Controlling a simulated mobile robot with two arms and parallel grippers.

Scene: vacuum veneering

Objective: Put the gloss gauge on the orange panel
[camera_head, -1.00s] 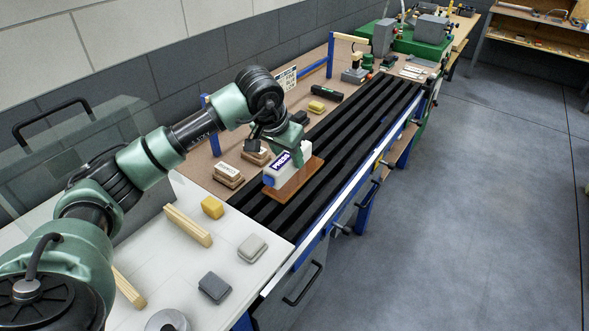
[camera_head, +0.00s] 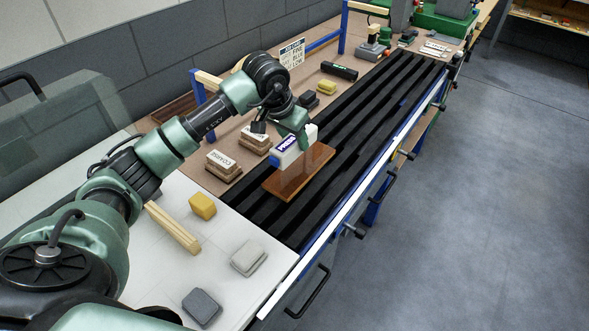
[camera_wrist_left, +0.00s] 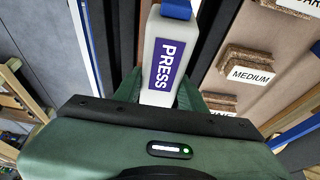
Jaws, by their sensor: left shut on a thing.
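The gloss gauge (camera_head: 287,155) is a white block with a purple PRESS label and a blue end. My left gripper (camera_head: 300,132) is shut on it. The gauge also shows in the left wrist view (camera_wrist_left: 165,62), between the green fingers of the gripper (camera_wrist_left: 160,98). The orange panel (camera_head: 285,188) is a glossy orange-brown board lying flat on black slats. The gauge is over the panel's far left part and seems held a little above it, with a pale reflection below. My right gripper is not in view.
Sanding blocks labelled COARSE (camera_head: 222,165) and MEDIUM (camera_head: 256,138) lie left of the slats (camera_head: 350,120). A yellow block (camera_head: 202,206), a wooden bar (camera_head: 173,228) and grey pads (camera_head: 249,257) lie on the white surface in front. The slats beyond the panel are clear.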

